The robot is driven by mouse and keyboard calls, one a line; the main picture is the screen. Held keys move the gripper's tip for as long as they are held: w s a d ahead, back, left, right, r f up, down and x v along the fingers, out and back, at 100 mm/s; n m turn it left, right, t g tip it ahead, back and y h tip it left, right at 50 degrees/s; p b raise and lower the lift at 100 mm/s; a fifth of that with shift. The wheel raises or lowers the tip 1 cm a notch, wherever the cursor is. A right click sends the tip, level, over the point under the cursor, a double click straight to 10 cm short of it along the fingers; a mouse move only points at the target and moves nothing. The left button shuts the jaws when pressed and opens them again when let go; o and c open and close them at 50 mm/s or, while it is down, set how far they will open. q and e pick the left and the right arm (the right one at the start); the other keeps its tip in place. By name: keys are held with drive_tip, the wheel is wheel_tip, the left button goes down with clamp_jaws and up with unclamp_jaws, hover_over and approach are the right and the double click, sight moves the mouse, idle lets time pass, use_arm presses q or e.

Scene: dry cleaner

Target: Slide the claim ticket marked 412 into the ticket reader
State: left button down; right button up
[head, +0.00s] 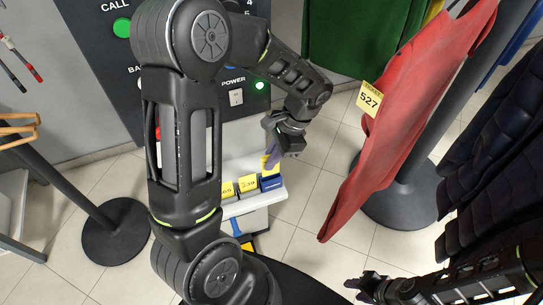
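My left gripper (273,155) points down over the right end of a white shelf (281,193). Its fingers appear closed on a yellow ticket (268,164), just above a blue block (270,184); the ticket's number cannot be read. Two more yellow tickets stand to its left: one (227,190) ends in 65, the other (247,184) seems to read 239. A dark panel (100,52) with CALL and POWER labels stands behind my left arm, which hides much of it. I cannot make out the reader's slot. My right gripper (357,290) is open and empty at lower right.
A red garment (411,115) tagged 527 (369,101) hangs right of my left gripper, above a round black stand base (400,202). Dark padded garments (500,150) hang at far right. Another post with a round base (115,232) stands left. Tiled floor lies between.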

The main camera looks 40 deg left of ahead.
sight(269, 175)
use_arm(q)
drive_tip(key=shift+f, duration=0.15)
drive_tip(key=shift+f+b, duration=2.15)
drive_tip(key=shift+f, duration=0.55)
drive_tip(key=c, duration=1.5)
unclamp_jaws()
drive_tip(key=shift+c, duration=0.2)
drive_tip(key=v, duration=0.7)
drive_tip(key=shift+w+r+b, duration=0.25)
drive_tip(key=shift+r+b, duration=0.1)
drive_tip(key=shift+b, duration=0.05)
drive_tip(key=shift+d, duration=0.1)
